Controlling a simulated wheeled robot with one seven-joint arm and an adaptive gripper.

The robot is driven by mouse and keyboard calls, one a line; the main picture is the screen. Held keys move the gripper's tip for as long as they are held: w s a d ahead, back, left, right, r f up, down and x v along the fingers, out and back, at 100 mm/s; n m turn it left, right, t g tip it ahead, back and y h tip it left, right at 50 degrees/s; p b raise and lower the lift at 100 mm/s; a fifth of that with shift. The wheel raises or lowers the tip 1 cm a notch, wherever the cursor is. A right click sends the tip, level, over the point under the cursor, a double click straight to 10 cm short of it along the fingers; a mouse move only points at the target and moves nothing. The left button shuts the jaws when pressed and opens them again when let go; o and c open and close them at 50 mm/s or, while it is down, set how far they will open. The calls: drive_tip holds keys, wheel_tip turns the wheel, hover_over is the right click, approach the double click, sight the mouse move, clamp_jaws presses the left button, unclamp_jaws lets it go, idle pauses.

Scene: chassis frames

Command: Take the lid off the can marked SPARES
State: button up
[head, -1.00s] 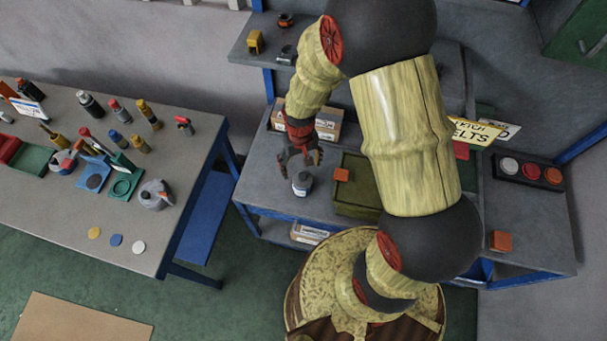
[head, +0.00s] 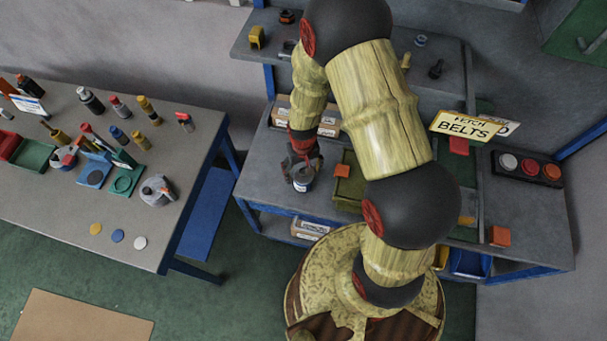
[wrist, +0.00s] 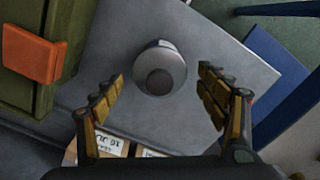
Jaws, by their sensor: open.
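A small can (head: 302,184) with a pale and dark blue body stands on the grey bench, below my gripper (head: 303,166). In the wrist view, the can (wrist: 152,51) shows from above, with a grey top and a dark round part, perhaps the lid or its knob (wrist: 160,82). I cannot read any mark on it, so SPARES is not confirmed. My gripper (wrist: 161,77) is open, with one finger to each side of the can in the picture and gaps on both sides. The fingers appear to hold nothing. In the head view, the gripper partly hides the can's top.
A green bin (head: 346,192) with an orange block (head: 342,171) on its rim stands right of the can. Cardboard boxes (head: 328,125) lie behind. A sign reading BELTS (head: 467,125) stands farther right. The bench (head: 262,192) is clear left of the can.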

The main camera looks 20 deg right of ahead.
drive_tip(key=shift+c, duration=1)
drive_tip(key=c, duration=1)
drive_tip(key=shift+r, duration=0.1)
